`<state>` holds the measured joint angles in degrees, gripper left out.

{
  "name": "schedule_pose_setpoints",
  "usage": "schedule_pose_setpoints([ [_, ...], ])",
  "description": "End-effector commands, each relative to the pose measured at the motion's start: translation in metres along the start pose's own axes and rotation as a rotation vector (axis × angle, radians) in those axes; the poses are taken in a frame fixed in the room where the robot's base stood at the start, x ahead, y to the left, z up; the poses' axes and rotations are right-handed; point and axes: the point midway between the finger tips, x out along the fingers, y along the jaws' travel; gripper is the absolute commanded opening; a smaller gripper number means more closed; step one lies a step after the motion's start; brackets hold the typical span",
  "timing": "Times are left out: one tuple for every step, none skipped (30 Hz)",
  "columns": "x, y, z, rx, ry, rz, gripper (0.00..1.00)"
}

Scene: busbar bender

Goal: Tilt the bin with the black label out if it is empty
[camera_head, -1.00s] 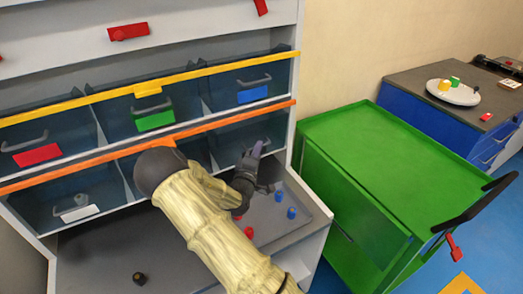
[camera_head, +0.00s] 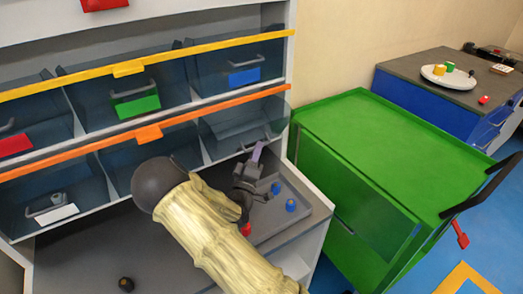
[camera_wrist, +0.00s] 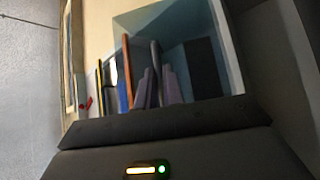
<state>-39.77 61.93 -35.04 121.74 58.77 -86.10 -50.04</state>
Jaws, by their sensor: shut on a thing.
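The bin with the black label (camera_wrist: 203,68) shows in the wrist view, with its dark label beside a dark handle (camera_wrist: 156,58). In the head view this is the lower right bin (camera_head: 235,122) of the rack. Its front leans outward at the top. I see no objects in the part of its inside that shows; the arm hides some of it. My gripper (camera_head: 256,153) is at the bin's front, shut on the handle. The fingers (camera_wrist: 153,88) also show in the wrist view. The label is not clear in the head view.
Other bins have red (camera_head: 14,145), green (camera_head: 136,106), blue (camera_head: 244,76) and white (camera_head: 56,214) labels. Blue pegs (camera_head: 291,205) and a red peg (camera_head: 246,229) stand below my gripper. A green cart (camera_head: 370,150) stands close on the right.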

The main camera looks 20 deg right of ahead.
Motion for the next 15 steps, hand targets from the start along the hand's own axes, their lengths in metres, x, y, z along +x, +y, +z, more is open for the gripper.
schedule_pose_setpoints([
  [-0.0037, -0.0045, 0.0011, -0.002, 0.003, -0.007, 0.0],
  [-0.0045, -0.005, 0.0017, -0.002, 0.003, -0.007, 0.0],
  [-0.0054, -0.0056, 0.0023, -0.002, 0.004, -0.007, 0.0],
  [-0.0059, -0.006, 0.0028, -0.002, 0.004, -0.008, 0.0],
  [-0.0064, -0.0064, 0.0032, -0.002, 0.004, -0.008, 0.0],
  [-0.0069, -0.0068, 0.0036, -0.002, 0.004, -0.008, 0.0],
  [-0.0072, -0.007, 0.0039, -0.002, 0.005, -0.008, 0.0],
  [-0.0074, -0.0073, 0.0041, -0.002, 0.005, -0.009, 0.0],
  [-0.0077, -0.0075, 0.0043, -0.002, 0.005, -0.009, 0.0],
  [-0.0078, -0.0076, 0.0045, -0.002, 0.005, -0.009, 0.0],
  [-0.0079, -0.0077, 0.0045, -0.002, 0.005, -0.009, 0.0],
  [-0.008, -0.0079, 0.0046, -0.002, 0.005, -0.01, 0.0],
  [-0.008, -0.0079, 0.0046, -0.002, 0.005, -0.01, 0.0],
  [-0.0079, -0.0079, 0.0046, -0.001, 0.005, -0.01, 0.0],
  [-0.0079, -0.008, 0.0046, -0.001, 0.005, -0.01, 0.0],
])
